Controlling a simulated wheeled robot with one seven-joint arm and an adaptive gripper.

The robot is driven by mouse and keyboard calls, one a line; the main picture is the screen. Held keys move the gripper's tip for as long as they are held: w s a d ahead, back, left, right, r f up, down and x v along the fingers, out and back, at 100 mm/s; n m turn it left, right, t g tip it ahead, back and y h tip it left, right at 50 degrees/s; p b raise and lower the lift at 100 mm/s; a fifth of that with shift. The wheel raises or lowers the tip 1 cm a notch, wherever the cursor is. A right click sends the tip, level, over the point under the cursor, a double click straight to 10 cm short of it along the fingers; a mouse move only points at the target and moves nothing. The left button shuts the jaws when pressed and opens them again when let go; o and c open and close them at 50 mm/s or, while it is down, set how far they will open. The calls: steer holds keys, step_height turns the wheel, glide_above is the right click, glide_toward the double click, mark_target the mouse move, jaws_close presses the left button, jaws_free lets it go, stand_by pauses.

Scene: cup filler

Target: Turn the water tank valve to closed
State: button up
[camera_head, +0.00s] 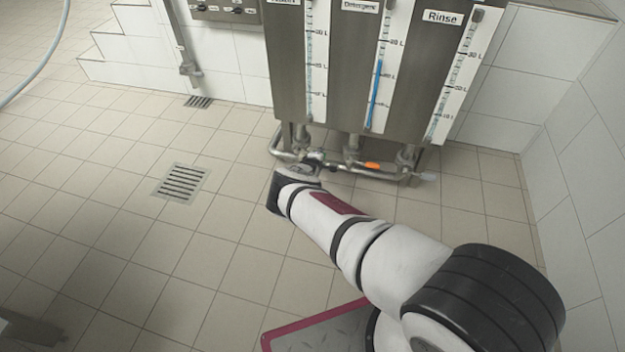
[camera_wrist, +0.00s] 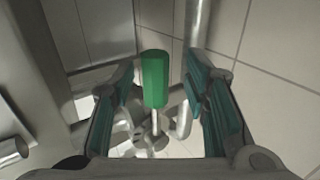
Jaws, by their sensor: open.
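In the wrist view a green valve handle (camera_wrist: 155,78) stands between the two fingers of my gripper (camera_wrist: 162,84). The fingers are apart, with a gap on both sides of the handle. A thin metal stem shows below it. In the head view my gripper is mostly hidden behind my arm's end, at the left part of the pipework (camera_head: 345,166) under the tanks. The leftmost tank (camera_head: 285,75) has its label partly cut off at the top. The green handle cannot be made out in the head view.
An orange handle (camera_head: 372,165) is on the pipe to the right of my gripper. The Detergent tank (camera_head: 349,70) and Rinse tank (camera_head: 420,80) stand beside the leftmost tank. A floor drain (camera_head: 181,182) lies to the left. The tiled floor around is clear.

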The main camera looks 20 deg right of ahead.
steer(key=s+a, duration=0.7)
steer(key=s, duration=0.3)
steer(key=shift+s+r, duration=0.3)
stand_by(0.4)
